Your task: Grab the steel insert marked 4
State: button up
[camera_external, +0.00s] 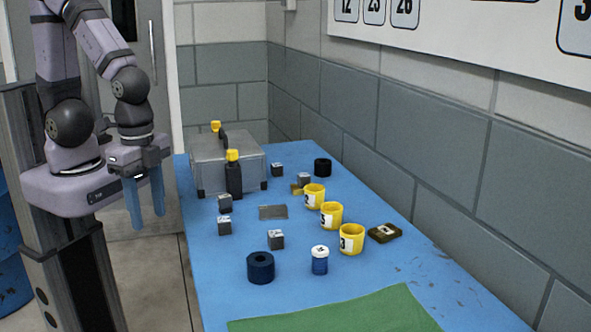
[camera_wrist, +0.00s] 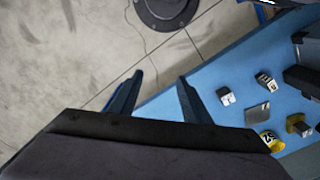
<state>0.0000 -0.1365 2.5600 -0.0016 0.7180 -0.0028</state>
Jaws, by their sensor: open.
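Several small steel cubes stand apart on the blue table. In the external view one is at the near middle (camera_external: 276,240), two are at the left edge (camera_external: 225,203) (camera_external: 224,225), and two are farther back (camera_external: 278,169) (camera_external: 303,179). They carry dark marks too small to read, so I cannot tell which is marked 4. My gripper (camera_external: 148,218) is open and empty, left of the table and beyond its edge. In the wrist view its fingers (camera_wrist: 160,78) are spread over floor and table edge, with two cubes (camera_wrist: 226,96) (camera_wrist: 265,80) to the right.
Three yellow numbered cups (camera_external: 331,215) stand along the table's right. A grey case (camera_external: 228,160), dark bottle (camera_external: 234,182), flat plate (camera_external: 272,212), dark ring (camera_external: 260,267), and white-capped jar (camera_external: 320,262) are around the cubes. A green mat (camera_external: 340,315) lies in front.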

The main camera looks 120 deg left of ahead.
jog(key=shift+o, duration=0.8)
jog(key=shift+r, duration=0.15)
